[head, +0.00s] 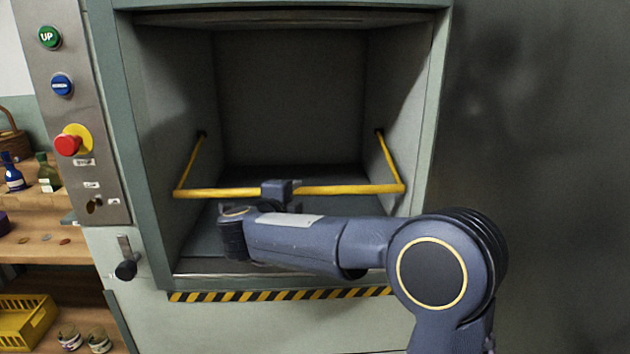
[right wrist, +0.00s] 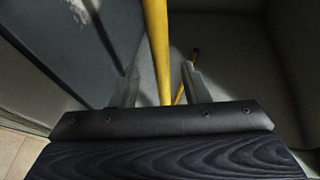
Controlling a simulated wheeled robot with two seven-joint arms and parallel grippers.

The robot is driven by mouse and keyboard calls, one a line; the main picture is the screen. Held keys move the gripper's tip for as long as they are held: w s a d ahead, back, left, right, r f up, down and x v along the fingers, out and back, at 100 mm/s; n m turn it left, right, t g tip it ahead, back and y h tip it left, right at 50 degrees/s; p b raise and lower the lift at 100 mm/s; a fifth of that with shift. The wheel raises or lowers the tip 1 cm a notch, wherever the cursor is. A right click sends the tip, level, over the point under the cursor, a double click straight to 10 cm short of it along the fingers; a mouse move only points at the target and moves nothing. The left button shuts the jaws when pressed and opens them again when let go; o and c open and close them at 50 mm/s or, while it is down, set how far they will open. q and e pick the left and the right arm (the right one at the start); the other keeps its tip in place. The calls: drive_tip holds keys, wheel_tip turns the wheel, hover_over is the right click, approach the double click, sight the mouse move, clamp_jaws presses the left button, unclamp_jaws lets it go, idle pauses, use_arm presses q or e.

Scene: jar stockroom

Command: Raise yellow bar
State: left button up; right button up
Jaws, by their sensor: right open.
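The yellow bar (head: 350,189) is a U-shaped rail across the front of an open chamber, its side arms running back to pivots on the inner walls. It hangs low, above the chamber floor. My right gripper (head: 280,187) is at the middle of the bar and hides a short part of it. In the right wrist view the bar (right wrist: 156,40) runs between the two fingers of my open right gripper (right wrist: 160,75), with gaps on both sides. My left gripper is not in view.
The chamber (head: 290,90) is empty behind the bar. A control panel with a green UP button (head: 49,37), a blue button (head: 62,84) and a red stop knob (head: 68,145) is on the left. Shelves with bottles and a yellow crate (head: 25,318) stand farther left.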

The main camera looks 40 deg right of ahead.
sight(306, 189)
drive_tip(key=x, duration=0.7)
drive_tip(key=shift+w+d, duration=0.2)
drive_tip(key=shift+d, duration=0.05)
drive_tip(key=shift+c, duration=0.2)
clamp_jaws()
